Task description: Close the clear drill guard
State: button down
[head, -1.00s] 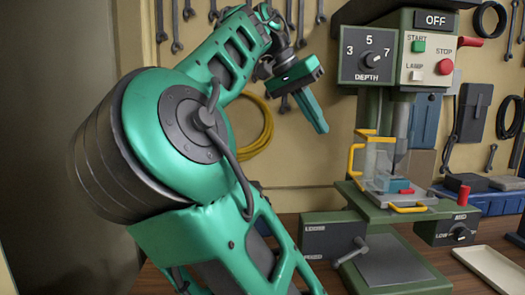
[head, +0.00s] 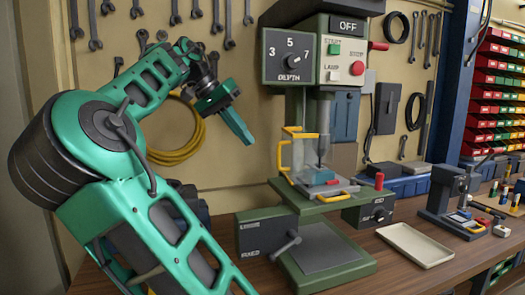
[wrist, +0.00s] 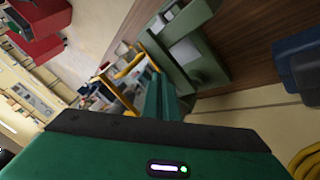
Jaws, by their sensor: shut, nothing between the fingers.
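The clear drill guard (head: 291,153) has a yellow frame and handle and stands at the left side of the green drill press (head: 318,206). It looks swung out to the side, with the drill bit and a blue block (head: 320,176) visible on the press table. My gripper (head: 248,142) is shut and empty, in the air just left of the guard and apart from it. In the wrist view my green fingers (wrist: 160,98) point toward the yellow guard handle (wrist: 130,68). The guard's clear panel is hard to make out there.
The press head carries a depth dial (head: 294,59) and buttons. A beige tray (head: 416,244) lies right of the press on the wooden bench. A small dark press (head: 448,195) stands further right. A yellow cable coil (head: 178,140) hangs on the wall behind my arm.

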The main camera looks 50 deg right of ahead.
aim_at(291, 155)
jog(key=s+d+f, duration=0.3)
jog(key=s, duration=0.2)
jog(key=shift+s+f, duration=0.2)
jog(key=shift+f, duration=0.05)
